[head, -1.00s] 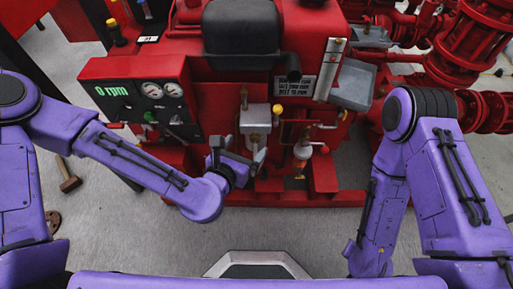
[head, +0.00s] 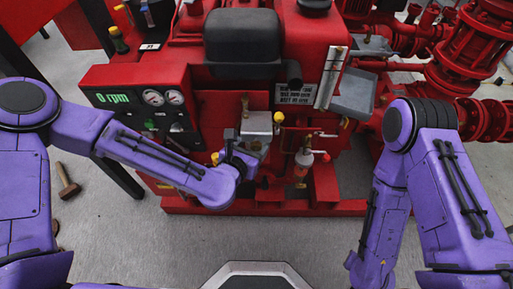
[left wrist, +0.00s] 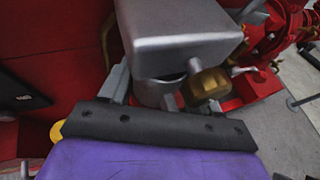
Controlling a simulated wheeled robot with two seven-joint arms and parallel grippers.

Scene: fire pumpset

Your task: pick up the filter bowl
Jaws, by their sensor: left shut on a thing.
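The filter bowl (left wrist: 158,92) is a small grey metal cylinder under a silver box-shaped filter housing (left wrist: 180,35) in the left wrist view. The housing also shows in the head view (head: 257,123), at the front of the red engine. My left gripper (head: 250,155) is just below it and hides most of the bowl there. In the wrist view its fingers are on both sides of the bowl, shut on it. The bowl is upright, close under the housing; I cannot tell whether they touch. My right gripper is outside the view.
A brass-coloured knob (left wrist: 208,83) sits close to the right of the bowl. A pale cylindrical fitting (head: 303,160) hangs right of the housing. The control panel (head: 145,110) is to the left. A hammer (head: 68,182) lies on the open floor.

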